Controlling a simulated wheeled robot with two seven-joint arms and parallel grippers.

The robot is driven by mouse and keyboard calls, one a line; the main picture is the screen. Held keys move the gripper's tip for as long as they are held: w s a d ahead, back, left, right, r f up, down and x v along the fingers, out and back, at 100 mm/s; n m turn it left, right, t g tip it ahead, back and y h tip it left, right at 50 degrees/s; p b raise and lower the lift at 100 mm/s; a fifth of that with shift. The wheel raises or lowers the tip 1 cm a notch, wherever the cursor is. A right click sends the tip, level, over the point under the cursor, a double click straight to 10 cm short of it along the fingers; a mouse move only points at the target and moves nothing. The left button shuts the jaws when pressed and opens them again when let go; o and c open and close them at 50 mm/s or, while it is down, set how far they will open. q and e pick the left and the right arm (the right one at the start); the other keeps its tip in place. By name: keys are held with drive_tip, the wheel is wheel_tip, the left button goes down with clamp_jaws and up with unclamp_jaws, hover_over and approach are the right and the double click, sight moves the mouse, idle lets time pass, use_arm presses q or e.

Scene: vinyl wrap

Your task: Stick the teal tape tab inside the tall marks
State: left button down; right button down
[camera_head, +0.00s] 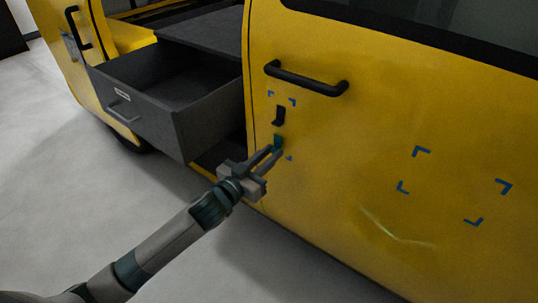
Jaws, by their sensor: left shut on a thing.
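The teal tape tab (278,141) is a small piece between the fingertips of my left gripper (274,151), which is shut on it. The gripper is at the yellow door panel, just below a small dark upright piece (280,115). Blue corner marks of a tall, narrow frame (271,94) show above that piece, with another corner at the lower right of the fingers. The lower left corner is hidden by the gripper. I cannot tell whether the tab touches the panel. My right gripper is not in view.
A black door handle (306,78) sticks out above the tall marks. A wider set of blue corner marks (421,151) is on the panel at right. A grey drawer (175,105) stands open at left, close to my left arm. Grey floor lies below.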

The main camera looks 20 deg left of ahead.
use_arm(q)
drive_tip(key=shift+w+d, duration=0.15)
drive_tip(key=shift+w, duration=0.25)
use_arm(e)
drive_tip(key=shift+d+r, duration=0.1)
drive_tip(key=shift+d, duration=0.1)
use_arm(q)
drive_tip(key=shift+w, duration=0.1)
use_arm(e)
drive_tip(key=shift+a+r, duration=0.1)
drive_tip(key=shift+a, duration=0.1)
use_arm(q)
drive_tip(key=shift+r+p, duration=0.1)
drive_tip(key=shift+p, duration=0.4)
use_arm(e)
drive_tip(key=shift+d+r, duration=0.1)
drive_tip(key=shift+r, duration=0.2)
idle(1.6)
use_arm(q)
drive_tip(key=c, duration=1.5)
unclamp_jaws()
drive_tip(key=shift+w, duration=0.1)
drive_tip(key=shift+c, duration=0.2)
